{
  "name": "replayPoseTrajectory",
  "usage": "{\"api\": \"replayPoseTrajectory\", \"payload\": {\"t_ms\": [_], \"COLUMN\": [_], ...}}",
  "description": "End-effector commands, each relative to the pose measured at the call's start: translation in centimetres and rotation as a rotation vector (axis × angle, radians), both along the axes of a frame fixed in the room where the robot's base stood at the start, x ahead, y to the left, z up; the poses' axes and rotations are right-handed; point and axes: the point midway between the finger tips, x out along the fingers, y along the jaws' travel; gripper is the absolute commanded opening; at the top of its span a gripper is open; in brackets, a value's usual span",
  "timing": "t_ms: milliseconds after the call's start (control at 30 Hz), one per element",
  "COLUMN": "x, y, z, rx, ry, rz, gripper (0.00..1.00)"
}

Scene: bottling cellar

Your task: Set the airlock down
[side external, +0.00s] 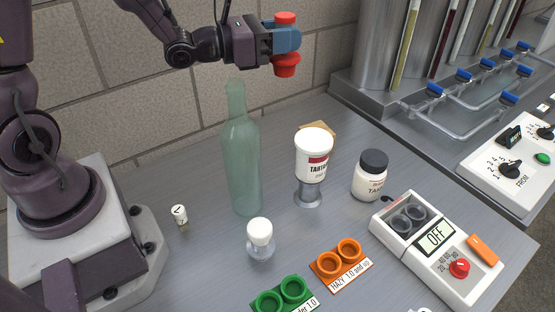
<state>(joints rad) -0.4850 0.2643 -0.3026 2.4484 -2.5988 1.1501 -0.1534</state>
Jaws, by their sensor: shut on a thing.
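My gripper (286,42), with blue fingers, is shut on a red airlock (286,66) at the top centre of the side external view. The airlock's red top shows above the fingers and its wider red lower part below them. Its middle is hidden by the fingers. It is held in the air, well above the grey worktop (205,275), and touches nothing but the gripper.
Green (283,294) and orange (340,262) holders and a meter (435,250) are in front.

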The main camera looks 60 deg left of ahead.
Motion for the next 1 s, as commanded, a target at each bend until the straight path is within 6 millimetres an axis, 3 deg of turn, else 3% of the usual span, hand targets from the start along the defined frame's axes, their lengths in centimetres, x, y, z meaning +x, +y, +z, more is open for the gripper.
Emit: {"api": "replayPoseTrajectory", "payload": {"t_ms": [667,867,1000], "x": [0.0,0.0,-0.8], "y": [0.7,4.3,7.8], "z": [-0.4,-3.9,-8.0], "rx": [-0.002,-0.005,-0.006], "ry": [0.002,0.009,0.01], "rz": [0.017,0.091,0.101], "gripper": [0.11,0.11,0.11]}}
